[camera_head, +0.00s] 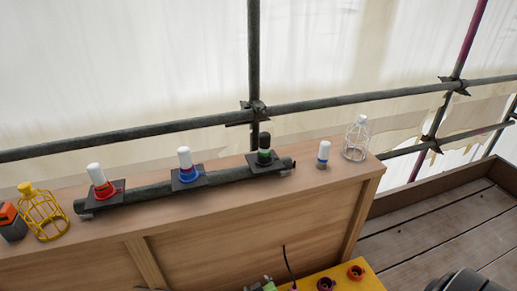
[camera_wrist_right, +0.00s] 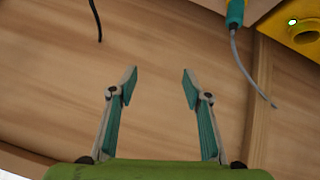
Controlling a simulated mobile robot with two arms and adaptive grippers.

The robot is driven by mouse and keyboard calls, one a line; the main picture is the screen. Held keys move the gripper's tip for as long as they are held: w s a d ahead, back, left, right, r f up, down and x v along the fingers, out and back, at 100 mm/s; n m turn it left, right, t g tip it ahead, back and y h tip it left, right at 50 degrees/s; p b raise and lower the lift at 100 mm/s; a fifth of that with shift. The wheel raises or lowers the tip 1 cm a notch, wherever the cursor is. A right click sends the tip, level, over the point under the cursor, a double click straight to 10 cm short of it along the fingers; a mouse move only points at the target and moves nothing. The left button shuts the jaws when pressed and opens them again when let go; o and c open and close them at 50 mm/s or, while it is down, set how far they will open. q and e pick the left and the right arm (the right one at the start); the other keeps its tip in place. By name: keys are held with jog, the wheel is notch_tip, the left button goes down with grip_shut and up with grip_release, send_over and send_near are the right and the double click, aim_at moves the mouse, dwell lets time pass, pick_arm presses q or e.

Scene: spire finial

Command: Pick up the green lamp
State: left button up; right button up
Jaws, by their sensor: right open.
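A dark-topped lamp with a green collar (camera_head: 264,156) stands upright on a black plate at the right end of the dark pipe on the wooden ledge. In the head view, a small green part (camera_head: 268,286) also shows at the bottom edge, mostly cut off; I cannot tell what it is. My right gripper (camera_wrist_right: 158,88) is open and empty in the wrist view, in front of bare wood. The green-collared lamp cannot be made out in that view. My left gripper is not in view.
A red-collared lamp (camera_head: 102,188) and a blue-collared lamp (camera_head: 186,172) share the pipe (camera_head: 145,190). Below is a yellow board (camera_head: 345,284) with sockets; scaffold bars run behind.

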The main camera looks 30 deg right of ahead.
jog(key=w+d+r+m+t+h, duration=0.2)
jog(key=w+r, duration=0.2)
jog(key=r, duration=0.6)
jog(key=w+d+r+m+t+h, duration=0.1)
jog(key=w+d+r, duration=0.25)
jog(key=r, duration=0.55)
jog(key=m+t+h+p, duration=0.1)
jog(key=m+t+h, duration=0.2)
jog(key=m+h, duration=0.1)
send_near(264, 143)
jog(key=shift+p+x, duration=1.9)
jog(key=shift+x, duration=2.25)
jog(key=shift+w+d+f, duration=0.2)
jog(key=shift+w+d, duration=0.15)
jog(key=shift+w, duration=0.15)
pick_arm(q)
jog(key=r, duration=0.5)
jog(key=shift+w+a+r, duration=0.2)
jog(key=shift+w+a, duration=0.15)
pick_arm(e)
jog(key=shift+c, duration=0.5)
jog(key=c, duration=1.1)
